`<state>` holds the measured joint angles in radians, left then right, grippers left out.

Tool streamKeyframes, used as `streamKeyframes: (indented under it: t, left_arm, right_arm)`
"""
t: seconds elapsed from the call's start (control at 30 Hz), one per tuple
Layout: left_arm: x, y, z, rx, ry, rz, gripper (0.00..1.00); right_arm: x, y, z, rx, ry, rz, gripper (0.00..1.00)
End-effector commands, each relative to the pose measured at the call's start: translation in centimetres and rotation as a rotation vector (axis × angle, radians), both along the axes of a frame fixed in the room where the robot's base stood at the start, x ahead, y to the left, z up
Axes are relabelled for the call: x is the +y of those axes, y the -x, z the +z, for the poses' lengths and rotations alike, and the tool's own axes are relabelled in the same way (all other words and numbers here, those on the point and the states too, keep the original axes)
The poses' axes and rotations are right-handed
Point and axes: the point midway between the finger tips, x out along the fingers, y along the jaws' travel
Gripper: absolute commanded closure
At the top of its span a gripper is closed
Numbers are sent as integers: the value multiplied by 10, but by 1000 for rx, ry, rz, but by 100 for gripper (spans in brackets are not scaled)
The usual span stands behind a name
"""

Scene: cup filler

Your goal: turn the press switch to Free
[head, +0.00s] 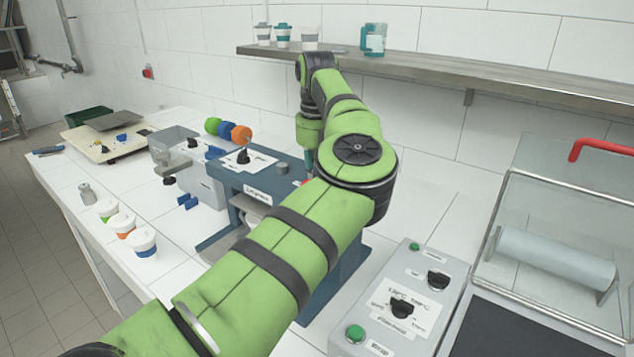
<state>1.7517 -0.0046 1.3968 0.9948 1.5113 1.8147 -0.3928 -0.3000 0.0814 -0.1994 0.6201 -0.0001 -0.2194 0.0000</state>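The blue press (222,177) stands on the white counter, partly covered by my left arm. On its top is a white label plate with a black rotary switch (243,157). Which position the switch points to is too small to read. My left arm comes in from the lower left, bends at the elbow and reaches to the far side of the press. Its wrist points down right of the switch, apart from it in the picture. The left gripper is hidden behind the forearm. My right gripper is out of view.
A grey control box (424,275) with knobs and green buttons stands at the right, near a glass-covered wrapping machine (560,235). A shelf (430,70) with cups runs along the wall. Lidded cups (142,242) stand at the counter's left edge. A grey filler (202,185) adjoins the press.

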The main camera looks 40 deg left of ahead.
Motion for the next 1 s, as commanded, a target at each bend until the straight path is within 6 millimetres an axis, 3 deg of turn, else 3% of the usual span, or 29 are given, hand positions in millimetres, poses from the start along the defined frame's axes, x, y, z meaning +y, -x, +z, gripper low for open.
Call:
streamKeyframes:
  t: [0.5,1.0]
  left_arm:
    - [1,-2,-1,-1,1,-406,100]
    - [1,-2,0,0,0,-526,100]
  right_arm:
    - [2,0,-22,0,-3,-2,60]
    - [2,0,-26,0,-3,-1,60]
